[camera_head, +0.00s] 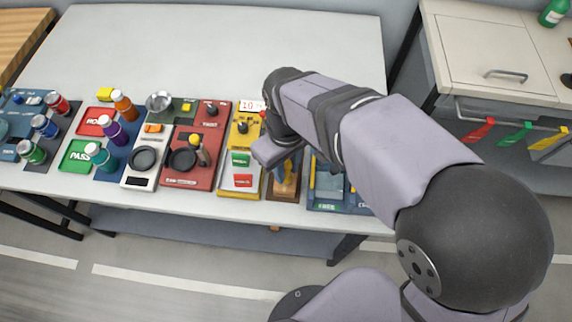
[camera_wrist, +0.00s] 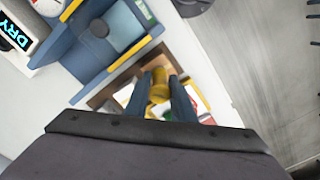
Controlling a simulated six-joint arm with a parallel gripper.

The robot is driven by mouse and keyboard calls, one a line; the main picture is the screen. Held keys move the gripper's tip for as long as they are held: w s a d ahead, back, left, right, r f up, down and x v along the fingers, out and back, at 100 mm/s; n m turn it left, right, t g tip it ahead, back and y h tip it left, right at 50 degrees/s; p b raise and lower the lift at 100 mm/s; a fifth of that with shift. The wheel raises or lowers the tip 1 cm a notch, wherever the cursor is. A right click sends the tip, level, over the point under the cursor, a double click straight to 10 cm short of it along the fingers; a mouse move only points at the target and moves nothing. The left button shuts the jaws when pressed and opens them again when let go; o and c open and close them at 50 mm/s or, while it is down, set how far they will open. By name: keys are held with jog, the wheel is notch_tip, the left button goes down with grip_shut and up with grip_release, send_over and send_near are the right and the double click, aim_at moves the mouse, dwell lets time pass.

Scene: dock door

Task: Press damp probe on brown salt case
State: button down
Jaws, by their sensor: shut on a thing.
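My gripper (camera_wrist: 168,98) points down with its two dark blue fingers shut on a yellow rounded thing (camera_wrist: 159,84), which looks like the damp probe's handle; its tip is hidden. In the head view the gripper (camera_head: 285,170) is over a narrow brown tray (camera_head: 272,195), partly behind my arm. A tan-orange piece (camera_head: 284,188) shows in that tray below the fingers; I cannot tell whether it is the brown salt case. In the wrist view a display (camera_wrist: 14,35) reads "DRY".
A blue station (camera_head: 327,192) stands right of the brown tray. To the left are a yellow station (camera_head: 240,182) with green and red packs, a red station (camera_head: 190,178), and a white scale-like unit (camera_head: 139,172). Several bottles stand further left. The back of the table (camera_head: 230,55) is clear.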

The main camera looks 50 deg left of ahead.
jog(key=shift+r+p, duration=2.65)
jog(key=shift+r, duration=0.6)
